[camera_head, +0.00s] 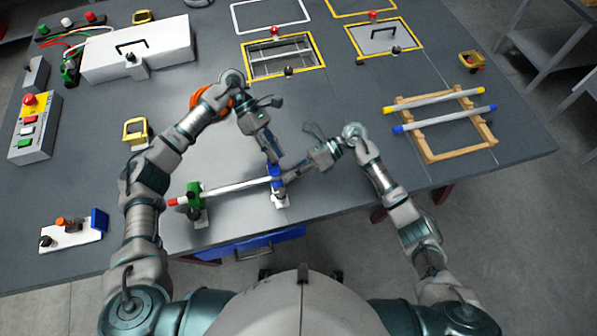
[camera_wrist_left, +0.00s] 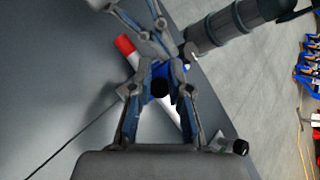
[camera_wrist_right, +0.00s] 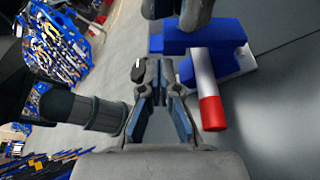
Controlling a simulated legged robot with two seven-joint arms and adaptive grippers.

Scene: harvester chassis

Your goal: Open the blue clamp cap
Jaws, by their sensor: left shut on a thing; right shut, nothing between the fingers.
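The blue clamp (camera_head: 278,186) stands on a white base near the table's front edge. It holds the right part of a white rod with a red end (camera_head: 236,186). My left gripper (camera_head: 275,164) reaches down from above and is shut on the blue cap, which shows between its fingers in the left wrist view (camera_wrist_left: 160,72). My right gripper (camera_head: 284,176) is shut and empty just right of the clamp. In the right wrist view, the blue clamp (camera_wrist_right: 215,35) and the rod's red end (camera_wrist_right: 211,113) lie right of its fingers. My fingers partly hide the cap.
A green clamp (camera_head: 194,198) holds the rod's left part. A wooden rack (camera_head: 437,151) with a yellow-ended and a blue-ended rod stands at right. A white box (camera_head: 160,50) and button panel (camera_head: 36,135) are at left.

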